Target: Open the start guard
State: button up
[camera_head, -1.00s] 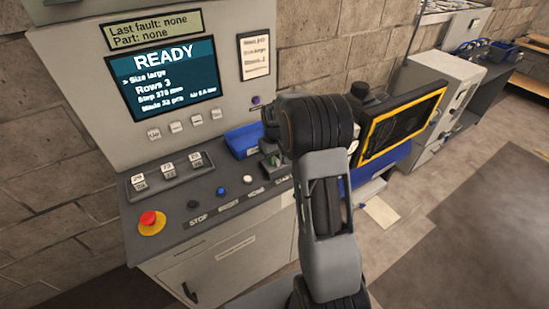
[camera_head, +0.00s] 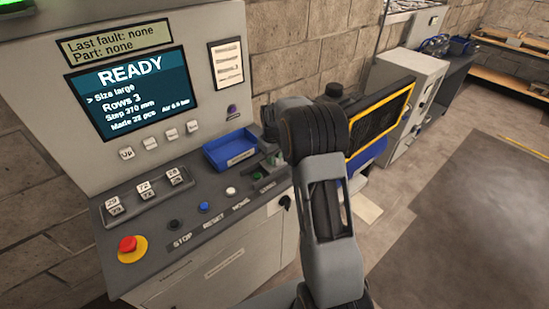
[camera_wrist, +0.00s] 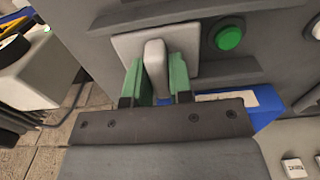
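The start guard (camera_wrist: 187,55) is a light grey plate with an upright tab, set in a dark track on the sloping console. In the wrist view, the green-tipped fingers of my gripper (camera_wrist: 157,80) stand close against both sides of the tab and appear shut on it. The round green start button (camera_wrist: 229,38) shows uncovered beside the plate, to its right in that view. In the head view, my gripper (camera_head: 272,158) is at the console's right end, and my arm partly hides the guard.
A blue tray (camera_head: 231,150) lies behind the gripper on the console. A red stop button (camera_head: 128,245), a blue button (camera_head: 204,207) and a white button (camera_head: 230,191) are to the left. The screen (camera_head: 134,94) reads READY. A yellow-framed dark panel (camera_head: 380,120) stands right of my arm.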

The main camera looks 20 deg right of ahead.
aim_at(274, 170)
jog(key=o, duration=0.4)
jog(key=shift+d, duration=0.1)
jog(key=shift+r, duration=0.1)
notch_tip(274, 170, up, 14)
jog(key=b, duration=0.1)
dwell(0.4)
jog(key=shift+f, duration=0.2)
jog(key=f+m, duration=0.1)
jog(key=s+f+m, duration=0.1)
jog(key=f, duration=0.1)
jog(key=shift+s+f, duration=0.2)
jog(key=s+a+t, duration=0.1)
jog(key=s+a, duration=0.2)
jog(key=s, duration=0.5)
jog(key=s+a+r+t, duration=0.1)
jog(key=s+a+t, duration=0.1)
jog(key=s, duration=0.6)
jog(key=s+a+r+m+t, duration=0.1)
jog(key=s+a, duration=0.3)
jog(key=s, duration=0.4)
jog(key=shift+r, duration=0.25)
